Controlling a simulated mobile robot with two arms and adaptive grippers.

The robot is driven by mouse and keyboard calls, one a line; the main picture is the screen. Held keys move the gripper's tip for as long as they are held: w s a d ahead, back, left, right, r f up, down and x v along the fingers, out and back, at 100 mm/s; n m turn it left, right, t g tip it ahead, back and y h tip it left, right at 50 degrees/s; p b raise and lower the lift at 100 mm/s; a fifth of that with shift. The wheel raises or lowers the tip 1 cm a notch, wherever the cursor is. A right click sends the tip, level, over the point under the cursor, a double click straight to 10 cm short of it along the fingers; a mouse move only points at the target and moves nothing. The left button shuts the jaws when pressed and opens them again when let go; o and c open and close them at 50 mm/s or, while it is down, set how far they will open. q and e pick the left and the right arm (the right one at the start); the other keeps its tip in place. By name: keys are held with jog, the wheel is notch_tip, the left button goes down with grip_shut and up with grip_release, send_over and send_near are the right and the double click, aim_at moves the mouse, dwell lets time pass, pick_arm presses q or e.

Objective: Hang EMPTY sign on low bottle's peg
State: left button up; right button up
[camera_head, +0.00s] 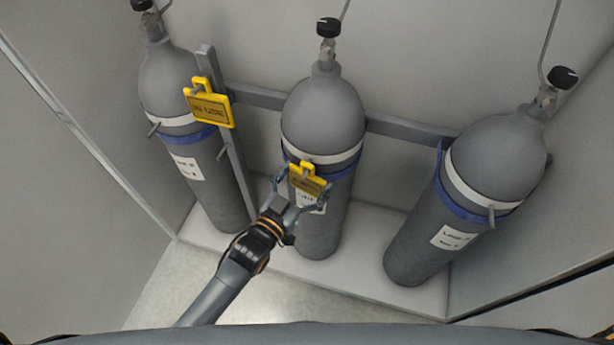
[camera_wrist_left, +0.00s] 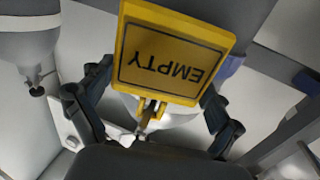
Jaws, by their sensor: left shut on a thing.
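My left gripper (camera_head: 303,187) is shut on a yellow EMPTY sign (camera_head: 308,180), with a finger at each side of it. The sign is in front of the middle gas bottle (camera_head: 322,112); whether it touches the bottle or a peg is unclear. In the left wrist view the sign (camera_wrist_left: 170,62) reads upside down, its hook (camera_wrist_left: 148,112) towards the palm. The left bottle (camera_head: 170,85) has a peg (camera_head: 153,130), and the right bottle (camera_head: 500,155) has a peg (camera_head: 491,216). The middle bottle's peg is not clearly seen. Nothing legible marks which bottle is low. My right gripper is out of view.
Another yellow sign (camera_head: 209,106) hangs at the upright post (camera_head: 232,165) beside the left bottle. A grey rail (camera_head: 405,131) runs behind the bottles. Each bottle has a black-topped valve and a white label. Open floor (camera_head: 185,285) shows at the front left.

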pick_arm(q)
jog(key=o, duration=0.8)
